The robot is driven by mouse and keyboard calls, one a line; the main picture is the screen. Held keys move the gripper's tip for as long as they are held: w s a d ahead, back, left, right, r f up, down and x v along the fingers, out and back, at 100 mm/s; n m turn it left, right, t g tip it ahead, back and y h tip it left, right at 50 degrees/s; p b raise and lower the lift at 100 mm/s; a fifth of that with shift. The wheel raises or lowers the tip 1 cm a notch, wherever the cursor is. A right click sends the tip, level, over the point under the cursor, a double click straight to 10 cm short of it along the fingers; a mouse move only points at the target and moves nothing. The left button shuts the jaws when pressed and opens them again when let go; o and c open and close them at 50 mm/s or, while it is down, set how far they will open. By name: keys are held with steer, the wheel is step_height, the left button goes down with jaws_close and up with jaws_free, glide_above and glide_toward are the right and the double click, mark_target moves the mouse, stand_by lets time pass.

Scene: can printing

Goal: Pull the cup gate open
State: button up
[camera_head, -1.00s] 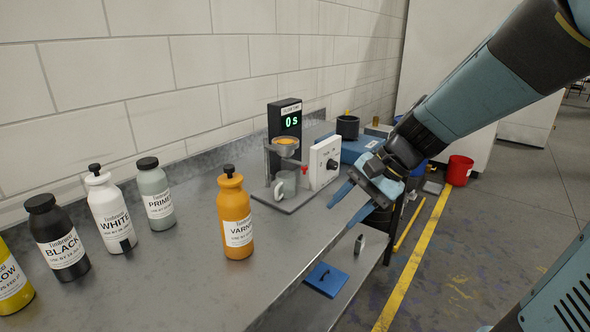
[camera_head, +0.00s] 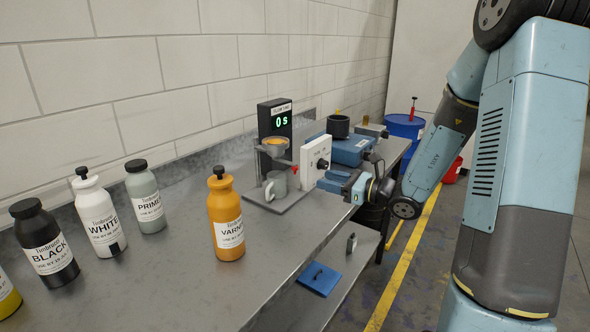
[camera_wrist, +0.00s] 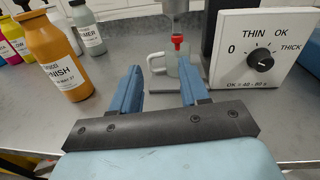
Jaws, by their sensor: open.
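The orange-lined cup (camera_head: 274,147) is held on a stand in front of a black timer (camera_head: 275,122) reading 0 s. A small red handle (camera_head: 296,169), which looks like the gate's pull, shows beside the cup; it also shows in the wrist view (camera_wrist: 178,40). A grey mug (camera_head: 276,191) stands below the cup. My gripper (camera_head: 325,182) is open and empty, to the right of the stand and apart from the handle. In the wrist view, the red handle appears beyond and between the fingers (camera_wrist: 160,80), nearer the right one. The gate itself is too small to make out.
A white dial panel (camera_head: 316,160) stands close to the right of the handle. An orange varnish bottle (camera_head: 226,220) stands at the left, with several more bottles beyond it. A blue machine (camera_head: 350,149) is behind. The bench front is clear.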

mark_target(295, 166)
steer(key=shift+m+t, duration=0.6)
steer(key=shift+m, duration=0.2)
steer(key=x, duration=0.4)
steer(key=w+d+f+x, duration=0.1)
steer(key=x, duration=0.8)
steer(key=shift+w+f, duration=0.2)
steer(key=shift+w, duration=0.4)
jaws_close()
